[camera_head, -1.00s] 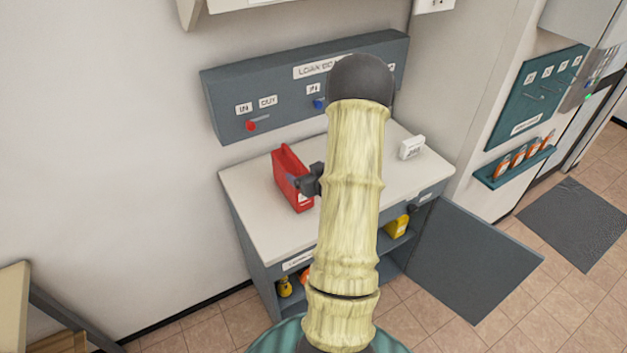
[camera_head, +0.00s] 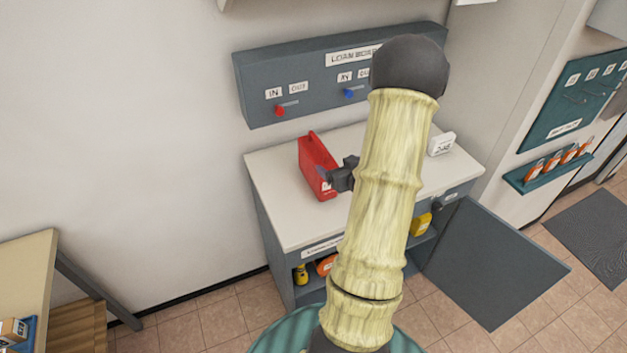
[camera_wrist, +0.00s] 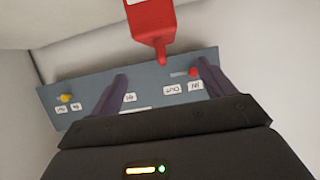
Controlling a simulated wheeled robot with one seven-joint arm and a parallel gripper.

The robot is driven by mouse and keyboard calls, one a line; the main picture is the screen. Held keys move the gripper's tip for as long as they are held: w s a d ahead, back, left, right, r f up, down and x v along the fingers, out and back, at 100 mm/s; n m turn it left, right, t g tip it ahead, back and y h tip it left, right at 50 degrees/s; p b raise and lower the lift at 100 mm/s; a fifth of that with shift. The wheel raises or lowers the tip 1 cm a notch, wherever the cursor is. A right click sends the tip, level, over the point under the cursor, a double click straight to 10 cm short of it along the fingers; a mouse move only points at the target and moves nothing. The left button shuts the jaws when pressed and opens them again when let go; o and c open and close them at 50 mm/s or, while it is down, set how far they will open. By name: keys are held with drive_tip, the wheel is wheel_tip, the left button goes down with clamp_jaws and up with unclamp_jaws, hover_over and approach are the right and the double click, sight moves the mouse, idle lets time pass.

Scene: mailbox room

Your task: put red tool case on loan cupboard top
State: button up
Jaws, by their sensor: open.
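The red tool case (camera_head: 315,165) stands upright on the white top of the loan cupboard (camera_head: 285,215), towards its left back part. My gripper (camera_head: 332,178) is just to the right of the case in the head view, partly hidden by my arm. In the wrist view my gripper (camera_wrist: 160,82) has its fingers wide apart with nothing between them. The red case (camera_wrist: 150,20) shows beyond the fingertips at the top of that view, its handle pointing towards the board. I see no finger closed on it.
A grey loan board (camera_head: 300,85) with sliders hangs on the wall behind the cupboard. A white block-shaped item (camera_head: 441,144) stands at the right of the top. The cupboard door (camera_head: 495,265) hangs open to the right. A wooden table (camera_head: 25,270) is at the far left.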

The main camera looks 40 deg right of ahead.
drive_tip(key=w+a+r+n+g+y, duration=0.1)
drive_tip(key=a+g, duration=0.1)
drive_tip(key=a, duration=0.5)
drive_tip(key=w+a+r+n+g, duration=0.1)
drive_tip(key=w+a+g, duration=0.1)
drive_tip(key=a, duration=0.4)
drive_tip(key=s+a+r+g+y, duration=0.1)
drive_tip(key=s+a+g, duration=0.2)
drive_tip(key=a, duration=0.6)
drive_tip(key=s+a+r+g+y, duration=0.1)
drive_tip(key=s+a+r+g, duration=0.1)
drive_tip(key=s+a, duration=0.6)
drive_tip(key=shift+s+a+n+g, duration=0.25)
drive_tip(key=shift+a+n+g, duration=0.15)
drive_tip(key=shift+a+g, duration=0.35)
drive_tip(key=shift+c, duration=0.2)
